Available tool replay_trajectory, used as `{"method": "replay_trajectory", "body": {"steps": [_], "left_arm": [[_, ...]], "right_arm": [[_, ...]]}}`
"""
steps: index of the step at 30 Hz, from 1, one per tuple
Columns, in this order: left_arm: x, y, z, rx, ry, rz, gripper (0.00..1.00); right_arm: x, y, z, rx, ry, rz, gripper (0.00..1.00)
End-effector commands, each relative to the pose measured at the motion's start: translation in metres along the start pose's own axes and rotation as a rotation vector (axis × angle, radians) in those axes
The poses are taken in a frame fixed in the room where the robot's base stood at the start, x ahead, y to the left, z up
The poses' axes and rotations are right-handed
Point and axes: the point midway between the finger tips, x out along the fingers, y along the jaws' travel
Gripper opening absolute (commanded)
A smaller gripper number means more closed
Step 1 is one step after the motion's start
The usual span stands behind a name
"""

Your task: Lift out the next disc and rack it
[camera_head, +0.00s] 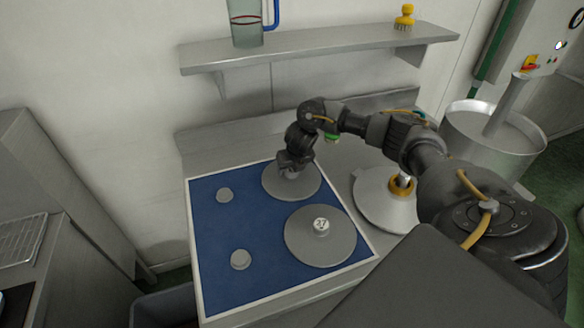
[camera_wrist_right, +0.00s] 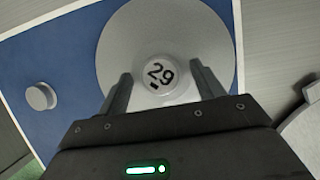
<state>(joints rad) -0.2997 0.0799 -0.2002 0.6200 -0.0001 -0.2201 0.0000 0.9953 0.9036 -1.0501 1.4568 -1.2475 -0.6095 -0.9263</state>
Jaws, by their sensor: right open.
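A grey disc (camera_head: 308,188) lies at the far right of the blue board (camera_head: 215,265), and it also shows in the right wrist view (camera_wrist_right: 215,45). Its round centre knob (camera_wrist_right: 160,75) is marked "29". My right gripper (camera_head: 290,174) is over this disc, with its open fingers on either side of the knob; I cannot tell whether they touch it. A second grey disc (camera_head: 335,247) lies at the near right, its knob marked "37". Two bare short posts (camera_head: 224,195) (camera_head: 240,260) stand on the left side of the board. My left gripper is not in view.
A metal cone (camera_head: 375,205) with a brass ring (camera_head: 402,186) stands right of the board, partly behind my right arm. A shelf (camera_head: 320,48) above holds a glass jug (camera_head: 245,30) and a yellow brush (camera_head: 404,18). A steel vat (camera_head: 490,135) stands at right.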

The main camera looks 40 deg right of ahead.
Motion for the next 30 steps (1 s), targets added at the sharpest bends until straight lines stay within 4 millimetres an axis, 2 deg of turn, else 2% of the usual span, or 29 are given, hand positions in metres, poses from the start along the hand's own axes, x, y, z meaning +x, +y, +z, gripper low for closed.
{"method": "replay_trajectory", "body": {"steps": [4, 7, 13, 15, 18, 23, 30], "left_arm": [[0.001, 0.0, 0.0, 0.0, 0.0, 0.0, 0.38], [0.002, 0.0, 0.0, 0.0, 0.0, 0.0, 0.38], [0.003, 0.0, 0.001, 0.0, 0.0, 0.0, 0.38], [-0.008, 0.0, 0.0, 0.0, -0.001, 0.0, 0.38], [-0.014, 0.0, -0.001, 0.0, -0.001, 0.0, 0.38], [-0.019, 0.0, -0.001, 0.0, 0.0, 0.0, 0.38], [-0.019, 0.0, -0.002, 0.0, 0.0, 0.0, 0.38]], "right_arm": [[-0.005, 0.0, 0.0, -0.001, 0.0, 0.001, 0.67], [-0.018, 0.001, 0.001, -0.001, -0.003, 0.003, 0.67], [-0.059, 0.0, 0.001, -0.003, -0.005, 0.002, 0.67], [-0.078, 0.0, 0.004, -0.004, -0.006, 0.0, 0.67], [-0.093, 0.0, 0.003, -0.002, -0.005, 0.0, 0.67], [-0.106, 0.0, 0.002, -0.001, -0.003, 0.0, 0.67], [-0.108, 0.0, 0.0, 0.001, 0.0, 0.0, 0.67]]}}
